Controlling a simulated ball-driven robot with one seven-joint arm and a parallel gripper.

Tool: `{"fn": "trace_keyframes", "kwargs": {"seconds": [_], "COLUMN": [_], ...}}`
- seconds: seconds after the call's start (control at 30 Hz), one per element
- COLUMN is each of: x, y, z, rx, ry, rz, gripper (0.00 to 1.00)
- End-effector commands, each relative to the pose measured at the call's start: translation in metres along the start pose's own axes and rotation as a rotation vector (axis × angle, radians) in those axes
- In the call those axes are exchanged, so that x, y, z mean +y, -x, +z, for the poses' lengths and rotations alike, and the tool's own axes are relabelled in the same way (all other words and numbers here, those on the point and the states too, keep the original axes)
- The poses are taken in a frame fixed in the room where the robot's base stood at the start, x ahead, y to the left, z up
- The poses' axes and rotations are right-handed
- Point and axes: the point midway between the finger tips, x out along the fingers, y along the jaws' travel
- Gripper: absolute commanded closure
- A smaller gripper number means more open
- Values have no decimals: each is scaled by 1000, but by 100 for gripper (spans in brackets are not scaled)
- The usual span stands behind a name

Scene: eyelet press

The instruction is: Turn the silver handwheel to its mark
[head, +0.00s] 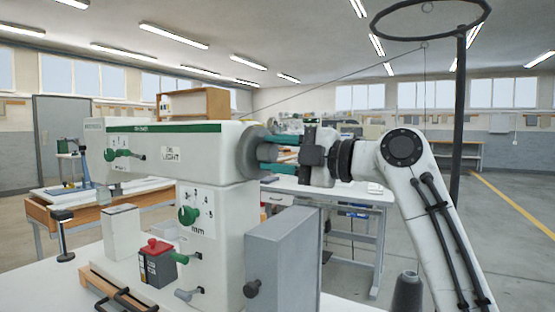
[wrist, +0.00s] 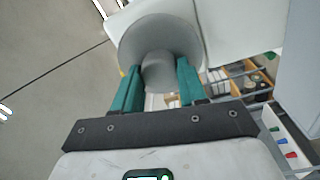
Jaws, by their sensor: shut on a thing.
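The silver handwheel (head: 254,150) is a grey disc on the right end of the white press head (head: 160,140). In the wrist view the handwheel (wrist: 158,32) shows its round face with a short grey hub in the middle. My gripper (head: 268,154) reaches it from the right, its teal fingers level. In the wrist view my gripper (wrist: 159,70) has one finger on each side of the hub and is shut on it. I cannot make out a mark on the wheel or beside it.
A grey box (head: 282,262) stands at the press's right side, below my gripper. A red-topped container (head: 157,262) sits at the press's front. A dark pole with a ring (head: 458,110) rises behind my arm. A thread runs from the ring towards the press.

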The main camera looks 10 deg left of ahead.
Motion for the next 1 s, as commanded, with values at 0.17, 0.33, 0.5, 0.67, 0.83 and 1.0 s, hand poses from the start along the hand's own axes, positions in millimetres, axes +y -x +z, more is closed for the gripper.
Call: {"fn": "trace_keyframes", "kwargs": {"seconds": [0.17, 0.33, 0.5, 0.67, 0.83, 1.0], "x": [-2, -2, -2, -2, -2, -1], "y": [0, 0, 0, 0, 0, 0], "z": [1, 1, 1, 1, 0, 0], "rx": [1, 2, 2, 2, 2, 2], "ry": [43, 57, 58, 57, 57, 58], "rz": [-5, -6, -6, -6, -5, -4], "gripper": [89, 89, 89, 89, 42, 33]}}
